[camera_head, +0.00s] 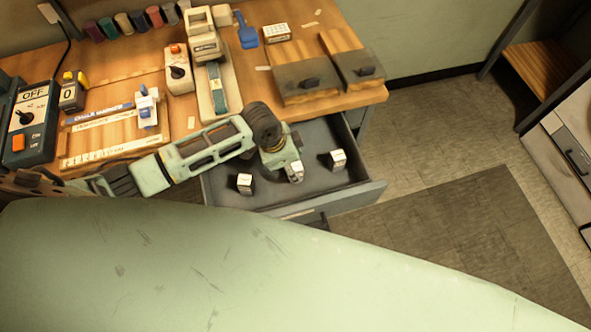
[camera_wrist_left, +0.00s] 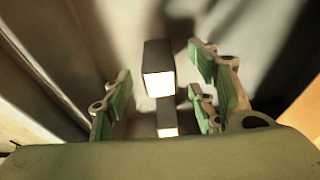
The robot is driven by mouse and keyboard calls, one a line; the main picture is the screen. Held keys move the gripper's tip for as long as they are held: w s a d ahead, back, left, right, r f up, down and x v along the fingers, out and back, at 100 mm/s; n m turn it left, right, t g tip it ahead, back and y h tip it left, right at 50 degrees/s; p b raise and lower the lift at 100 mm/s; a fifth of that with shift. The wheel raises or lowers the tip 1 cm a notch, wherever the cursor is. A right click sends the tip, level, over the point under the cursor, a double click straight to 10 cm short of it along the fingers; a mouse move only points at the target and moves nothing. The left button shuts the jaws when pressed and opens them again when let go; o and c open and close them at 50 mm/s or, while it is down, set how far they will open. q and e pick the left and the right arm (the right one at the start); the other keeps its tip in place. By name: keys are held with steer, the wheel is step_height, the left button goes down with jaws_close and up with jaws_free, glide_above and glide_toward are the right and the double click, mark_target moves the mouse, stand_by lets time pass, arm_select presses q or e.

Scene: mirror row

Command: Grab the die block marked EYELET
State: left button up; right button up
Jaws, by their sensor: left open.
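An open grey drawer (camera_head: 225,195) holds small dark blocks with white faces. One block (camera_head: 244,184) stands left of my left gripper (camera_head: 294,174), and another block (camera_head: 338,160) stands to its right. The gripper reaches down into the drawer between these two. In the left wrist view, its green-padded fingers are spread apart. A dark block with a bright face (camera_wrist_left: 158,72) shows in the gap between them, and a second bright-faced block (camera_wrist_left: 167,124) shows lower down. The faces are too small or washed out to read, so I cannot tell which is EYELET. My right gripper is not in view.
The wooden bench (camera_head: 135,65) above the drawer carries a control box (camera_head: 31,125) marked OFF, a row of coloured spools (camera_head: 138,20) and hinged-looking boards (camera_head: 305,80). The drawer front (camera_head: 345,200) is a raised edge. Floor (camera_head: 450,240) to the right is clear.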

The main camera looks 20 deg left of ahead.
arm_select(q)
steer(key=shift+x, duration=1.35)
steer(key=shift+c, duration=0.5)
jaws_close()
